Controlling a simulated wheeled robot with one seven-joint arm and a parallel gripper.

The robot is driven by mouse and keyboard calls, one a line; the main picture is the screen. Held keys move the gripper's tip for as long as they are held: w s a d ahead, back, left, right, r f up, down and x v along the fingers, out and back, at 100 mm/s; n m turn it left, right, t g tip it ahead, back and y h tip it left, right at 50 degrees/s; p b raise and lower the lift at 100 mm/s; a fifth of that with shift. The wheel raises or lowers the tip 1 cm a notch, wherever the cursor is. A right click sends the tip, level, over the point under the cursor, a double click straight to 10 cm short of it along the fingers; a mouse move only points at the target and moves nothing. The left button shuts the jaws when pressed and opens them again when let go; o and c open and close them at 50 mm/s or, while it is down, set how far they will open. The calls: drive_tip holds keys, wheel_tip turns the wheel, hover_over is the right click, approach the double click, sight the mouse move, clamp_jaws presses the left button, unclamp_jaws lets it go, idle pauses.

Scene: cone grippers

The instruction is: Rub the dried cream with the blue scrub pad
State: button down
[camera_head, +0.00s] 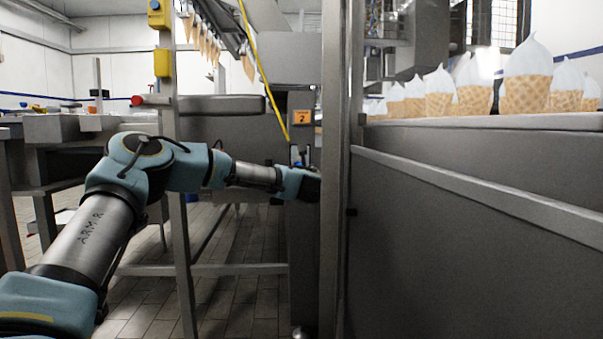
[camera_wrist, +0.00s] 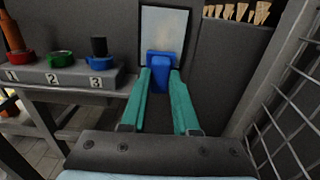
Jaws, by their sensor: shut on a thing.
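The blue scrub pad (camera_wrist: 160,62) is held between the teal fingertips of my gripper (camera_wrist: 160,77) in the wrist view. My gripper is shut on it, and the pad stands out beyond the fingertips. A pale, whitish panel (camera_wrist: 164,28) with a dark frame is directly behind the pad. I cannot tell whether the pad touches it, and no separate patch of dried cream can be made out. In the head view my gripper is mostly hidden behind the metal post.
A grey ledge (camera_wrist: 70,78) numbered 1, 2, 3 has red, green and blue holders at left. Wire mesh (camera_wrist: 292,100) is close on the right. Cones hang (camera_head: 207,40) above the machine; filled cones (camera_head: 527,80) stand on the right counter. A vertical post (camera_head: 335,170) stands beside my arm.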

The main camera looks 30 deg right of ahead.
drive_tip(key=shift+w+d, duration=0.15)
drive_tip(key=shift+w, duration=0.2)
drive_tip(key=shift+r, duration=0.15)
wheel_tip(320, 180, up, 7)
drive_tip(key=p, duration=0.2)
drive_tip(key=shift+r+p, duration=0.15)
drive_tip(key=shift+p, duration=0.2)
idle(0.5)
wheel_tip(320, 180, down, 8)
drive_tip(key=b, duration=0.7)
drive_tip(key=shift+r, duration=0.15)
